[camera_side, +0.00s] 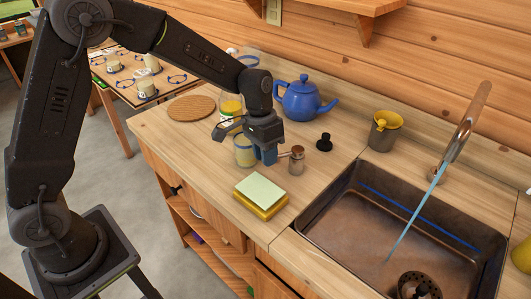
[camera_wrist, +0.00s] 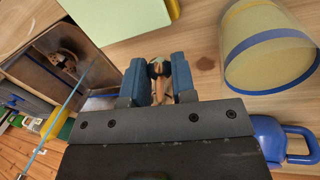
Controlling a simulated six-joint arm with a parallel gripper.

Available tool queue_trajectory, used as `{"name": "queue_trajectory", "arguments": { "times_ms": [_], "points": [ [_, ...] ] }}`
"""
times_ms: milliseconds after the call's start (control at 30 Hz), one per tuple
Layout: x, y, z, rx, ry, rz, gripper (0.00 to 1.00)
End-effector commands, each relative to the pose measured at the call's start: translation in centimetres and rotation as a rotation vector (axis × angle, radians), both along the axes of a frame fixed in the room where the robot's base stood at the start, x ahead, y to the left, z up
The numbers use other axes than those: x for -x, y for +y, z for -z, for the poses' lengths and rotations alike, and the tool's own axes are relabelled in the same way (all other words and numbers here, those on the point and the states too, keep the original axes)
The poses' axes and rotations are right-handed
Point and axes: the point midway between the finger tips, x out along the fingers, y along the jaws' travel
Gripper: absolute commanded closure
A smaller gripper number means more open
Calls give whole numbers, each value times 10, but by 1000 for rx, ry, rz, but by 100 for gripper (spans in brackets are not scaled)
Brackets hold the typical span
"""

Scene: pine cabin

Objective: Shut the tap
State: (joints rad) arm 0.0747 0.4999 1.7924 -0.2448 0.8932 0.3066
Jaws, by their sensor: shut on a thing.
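The tap (camera_side: 468,120) is a brownish metal spout at the back of the sink (camera_side: 350,205). A thin blue stream of water (camera_side: 418,212) runs from it into the basin; the stream also shows in the wrist view (camera_wrist: 66,103). Its handle cannot be clearly made out. My gripper (camera_side: 268,154) is over the counter left of the sink, away from the tap. In the wrist view my gripper (camera_wrist: 158,75) has its blue jaws shut on a small brown thing (camera_wrist: 165,90), partly hidden between them. I cannot tell what it is.
A brown jar (camera_side: 297,162) stands right beside my gripper, and a yellow jar with a blue band (camera_side: 244,152) on its other side. A sponge (camera_side: 260,196), black stopper (camera_side: 323,141), blue teapot (camera_side: 303,100) and yellow cup (camera_side: 384,132) stand around. Counter left of the sink is partly clear.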

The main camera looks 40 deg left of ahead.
Motion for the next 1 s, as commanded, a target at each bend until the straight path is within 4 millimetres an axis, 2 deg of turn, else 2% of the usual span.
{"name": "queue_trajectory", "arguments": {
  "times_ms": [167, 500, 900, 933, 1000],
  "points": [
    [3, -8, -1, 1, -2, -88, 100],
    [8, -34, -1, 1, -3, -393, 100],
    [8, -37, -1, 3, -2, -438, 100],
    [8, -37, -1, 3, -2, -437, 74],
    [8, -37, -1, 2, -2, -437, 68]
  ]
}}
